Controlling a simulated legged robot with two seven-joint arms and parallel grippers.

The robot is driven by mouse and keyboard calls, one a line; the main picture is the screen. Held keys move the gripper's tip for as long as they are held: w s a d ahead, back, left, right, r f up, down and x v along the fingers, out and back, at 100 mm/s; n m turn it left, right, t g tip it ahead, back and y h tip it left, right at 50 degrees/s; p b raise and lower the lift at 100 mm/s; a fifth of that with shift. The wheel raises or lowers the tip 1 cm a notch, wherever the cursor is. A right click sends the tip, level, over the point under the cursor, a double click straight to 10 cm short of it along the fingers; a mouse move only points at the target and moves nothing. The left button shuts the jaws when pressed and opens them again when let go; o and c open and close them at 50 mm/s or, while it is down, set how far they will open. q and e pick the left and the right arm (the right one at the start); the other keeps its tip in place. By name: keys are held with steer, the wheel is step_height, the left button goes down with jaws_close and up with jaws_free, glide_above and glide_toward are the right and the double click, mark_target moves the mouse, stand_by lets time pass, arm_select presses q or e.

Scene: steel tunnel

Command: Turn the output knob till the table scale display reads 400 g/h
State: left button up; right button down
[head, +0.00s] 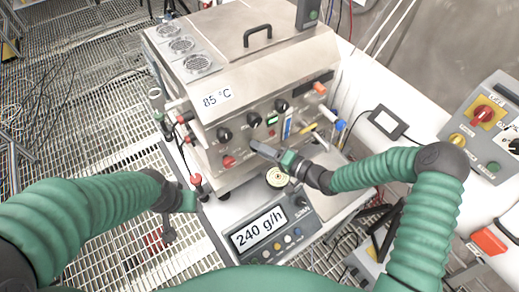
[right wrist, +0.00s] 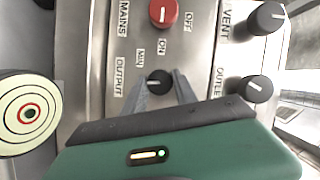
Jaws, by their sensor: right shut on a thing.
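The table scale (head: 265,230) stands in front of the steel machine, and its display (head: 258,229) reads 240 g/h. My right gripper (head: 256,146) reaches the machine's front panel in the head view. In the right wrist view, its two grey fingers (right wrist: 160,88) are shut on the small black output knob (right wrist: 158,80), one on each side. The labels OUTPUT and MIN are beside the knob. In the head view the gripper hides the knob. My left gripper (head: 168,228) hangs left of the scale, away from the panel; its fingers are too unclear to judge.
The steel machine (head: 255,75) shows 85 °C. A red mains knob (right wrist: 163,12) and black vent (right wrist: 266,18) and outlet (right wrist: 257,89) knobs surround the output knob. A round ringed disc (head: 277,178) is just behind the scale display. A control box (head: 487,125) stands at right.

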steer(key=shift+w+d+f+m+y+b, duration=0.1)
steer(key=shift+m+y+b, duration=0.15)
steer(key=shift+m, duration=0.35)
steer(key=shift+d+f+m+y+b, duration=0.1)
steer(key=shift+m+y+b, duration=0.15)
steer(key=shift+m, duration=0.35)
steer(key=shift+r, duration=0.1)
steer(key=c, duration=1.2)
jaws_free()
steer(key=shift+c, duration=0.2)
steer(key=shift+o, duration=1.4)
steer(key=b+v, duration=0.2)
steer(key=v, duration=1.5)
steer(key=shift+f+b, duration=0.35)
steer(key=shift+f, duration=0.05)
